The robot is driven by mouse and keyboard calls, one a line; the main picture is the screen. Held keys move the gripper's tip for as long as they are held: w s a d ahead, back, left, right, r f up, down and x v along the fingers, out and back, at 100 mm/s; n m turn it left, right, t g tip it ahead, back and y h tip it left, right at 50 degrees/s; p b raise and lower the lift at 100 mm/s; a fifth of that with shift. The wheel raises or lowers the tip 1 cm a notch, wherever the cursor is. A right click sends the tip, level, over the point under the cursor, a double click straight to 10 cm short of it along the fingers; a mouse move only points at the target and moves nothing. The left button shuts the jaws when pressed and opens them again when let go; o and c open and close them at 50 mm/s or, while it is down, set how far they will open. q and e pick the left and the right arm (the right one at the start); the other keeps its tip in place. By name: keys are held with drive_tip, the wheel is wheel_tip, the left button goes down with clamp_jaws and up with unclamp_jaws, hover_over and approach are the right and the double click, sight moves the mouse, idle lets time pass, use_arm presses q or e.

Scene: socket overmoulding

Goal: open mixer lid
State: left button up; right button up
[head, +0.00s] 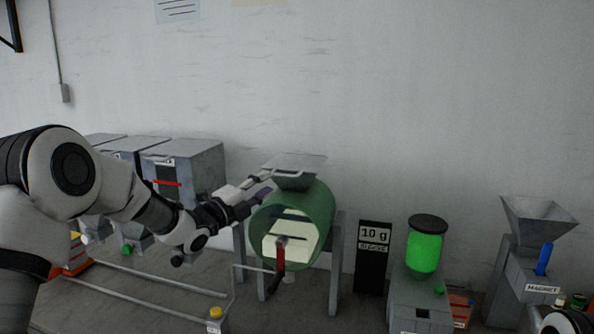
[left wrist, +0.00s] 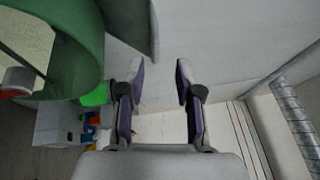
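The mixer is a green drum (head: 318,205) on grey legs, with a see-through front and a red-handled lever. Its flat grey lid (head: 305,161) lies on the grey hopper at the top, with a pale handle (head: 284,173) at the front left. My left gripper (head: 268,184) is just left of the hopper, near the handle; I cannot tell whether it touches. In the left wrist view, its fingers (left wrist: 160,72) are apart with nothing between them. The green drum (left wrist: 88,65) and the hopper's grey edge (left wrist: 140,22) show at upper left there.
Grey bins (head: 195,170) stand behind my left arm. Right of the mixer are a black 10 g display (head: 373,258), a dispenser with a green jar (head: 425,250) and a grey funnel machine (head: 541,235). A pipe rail (head: 150,290) runs in front. The wall above the mixer is clear.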

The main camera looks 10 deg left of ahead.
sight(283, 176)
use_arm(q)
drive_tip(key=p+x, duration=0.3)
drive_tip(key=x, duration=0.3)
drive_tip(key=shift+w+d+f, duration=0.1)
drive_tip(key=shift+w+f, duration=0.05)
drive_tip(key=shift+w, duration=0.1)
drive_tip(key=shift+w+d, duration=0.15)
drive_tip(key=shift+w, duration=0.2)
drive_tip(key=shift+w+f, duration=0.1)
drive_tip(key=shift+f, duration=0.05)
clamp_jaws()
